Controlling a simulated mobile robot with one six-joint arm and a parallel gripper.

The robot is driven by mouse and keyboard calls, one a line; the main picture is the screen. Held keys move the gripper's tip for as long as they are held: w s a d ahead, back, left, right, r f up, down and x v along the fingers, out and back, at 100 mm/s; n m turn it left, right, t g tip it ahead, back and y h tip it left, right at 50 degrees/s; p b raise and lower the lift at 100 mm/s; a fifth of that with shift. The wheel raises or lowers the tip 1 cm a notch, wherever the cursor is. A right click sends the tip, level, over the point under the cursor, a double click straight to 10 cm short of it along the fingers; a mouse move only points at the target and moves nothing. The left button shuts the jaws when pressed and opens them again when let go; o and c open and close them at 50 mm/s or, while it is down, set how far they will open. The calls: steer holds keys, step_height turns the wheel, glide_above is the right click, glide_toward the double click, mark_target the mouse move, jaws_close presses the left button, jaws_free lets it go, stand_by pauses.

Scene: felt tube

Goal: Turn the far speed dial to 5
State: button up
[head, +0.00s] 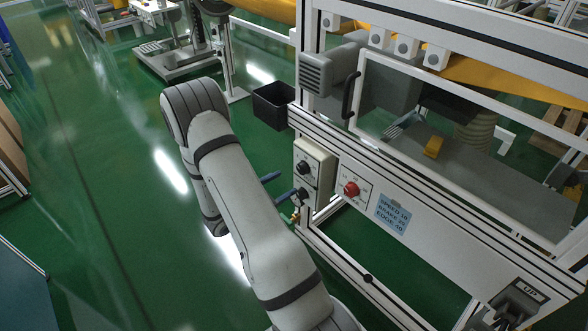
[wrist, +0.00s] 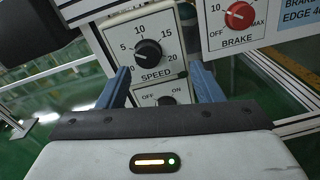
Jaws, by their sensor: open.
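The black speed dial (wrist: 148,53) is on a pale panel marked 0, 5, 10, 15 and 20, with SPEED below it. In the head view the dial (head: 303,167) is on the front of a box at the machine's left end. My gripper (wrist: 160,66) is open, its blue fingers apart and empty. The fingertips flank the area just below the dial, and no contact shows.
An OFF/ON switch (wrist: 166,100) is under the speed dial. A red brake dial (head: 351,189) is to its right, beside a blue sign (head: 393,214) reading SPEED 10, BRAKE 30, EDGE 40. A black bin (head: 272,105) stands behind. Green floor is open at left.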

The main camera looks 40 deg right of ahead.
mark_target(300, 171)
steer(key=d, duration=0.2)
steer(key=w+d+f+n+t, duration=0.1)
steer(key=d, duration=0.2)
steer(key=w+d+t+b, duration=0.1)
steer(key=d, duration=0.1)
steer(key=shift+w+d+f+n, duration=0.2)
steer(key=shift+d+f+n, duration=0.1)
steer(key=shift+d+f, duration=0.1)
steer(key=shift+a, duration=0.1)
steer(key=c, duration=1)
steer(key=shift+r+n+p, duration=0.1)
steer(key=shift+n+p, duration=0.2)
steer(key=shift+p, duration=0.05)
